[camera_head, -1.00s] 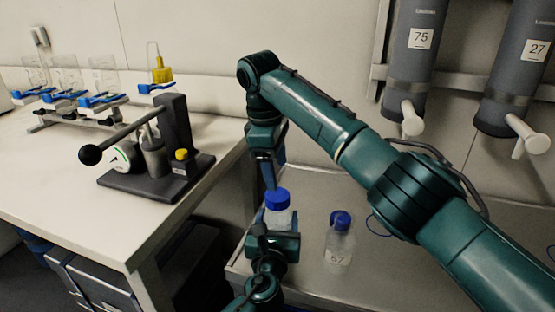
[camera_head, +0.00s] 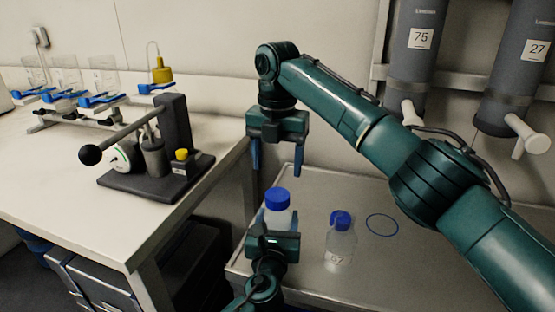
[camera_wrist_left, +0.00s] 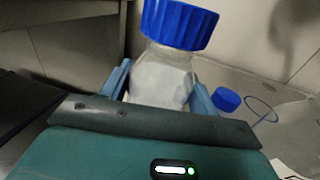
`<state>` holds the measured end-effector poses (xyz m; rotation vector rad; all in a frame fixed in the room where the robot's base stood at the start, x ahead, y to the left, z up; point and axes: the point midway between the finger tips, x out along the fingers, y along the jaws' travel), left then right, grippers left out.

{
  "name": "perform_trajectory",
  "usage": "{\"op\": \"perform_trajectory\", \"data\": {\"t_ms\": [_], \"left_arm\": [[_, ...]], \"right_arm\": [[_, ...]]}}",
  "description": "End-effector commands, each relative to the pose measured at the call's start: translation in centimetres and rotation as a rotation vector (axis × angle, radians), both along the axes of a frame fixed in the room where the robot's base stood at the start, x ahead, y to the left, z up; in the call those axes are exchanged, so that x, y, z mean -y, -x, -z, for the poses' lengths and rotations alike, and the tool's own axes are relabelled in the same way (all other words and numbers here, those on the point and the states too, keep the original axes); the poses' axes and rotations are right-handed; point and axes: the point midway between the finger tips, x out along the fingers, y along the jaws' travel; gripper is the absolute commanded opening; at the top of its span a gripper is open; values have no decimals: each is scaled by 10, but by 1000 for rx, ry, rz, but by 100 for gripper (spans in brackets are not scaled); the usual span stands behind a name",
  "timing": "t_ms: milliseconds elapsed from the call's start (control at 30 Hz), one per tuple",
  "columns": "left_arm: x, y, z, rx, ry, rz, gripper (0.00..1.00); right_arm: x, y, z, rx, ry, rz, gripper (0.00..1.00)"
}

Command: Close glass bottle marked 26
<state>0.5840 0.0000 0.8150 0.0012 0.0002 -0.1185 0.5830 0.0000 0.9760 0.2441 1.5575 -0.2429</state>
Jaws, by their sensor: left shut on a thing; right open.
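A glass bottle (camera_head: 279,218) with a blue cap (camera_head: 277,199) on its top stands upright at the left part of the grey bench. My left gripper (camera_head: 278,224) is shut on this bottle's body, below the cap. In the left wrist view the bottle (camera_wrist_left: 160,82) sits between the fingers and its blue cap (camera_wrist_left: 180,24) is on the neck. No number on it is readable. My right gripper (camera_head: 276,172) is open and empty, pointing down above the cap, with its fingers apart on either side.
Another capped bottle (camera_head: 341,243), its label seeming to read 67, stands to the right. A blue ring (camera_head: 382,224) lies on the grey bench (camera_head: 410,262). A black lever press (camera_head: 155,170) stands on the white bench. Grey cylinders (camera_head: 410,60) hang on the wall.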

Motion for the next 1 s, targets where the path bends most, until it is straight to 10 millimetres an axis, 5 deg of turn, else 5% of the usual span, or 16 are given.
{"op": "perform_trajectory", "data": {"t_ms": [267, 700, 1000], "left_arm": [[-1, 0, 0, 0, -1, -1, 0], [0, 0, 0, 0, -1, -1, 0], [0, 0, 0, 0, -1, -1, 0]], "right_arm": [[0, 0, 4, 0, 1, 3, 65], [1, 0, 65, -2, 2, 5, 65], [0, 0, 81, 0, 0, 4, 65]]}}
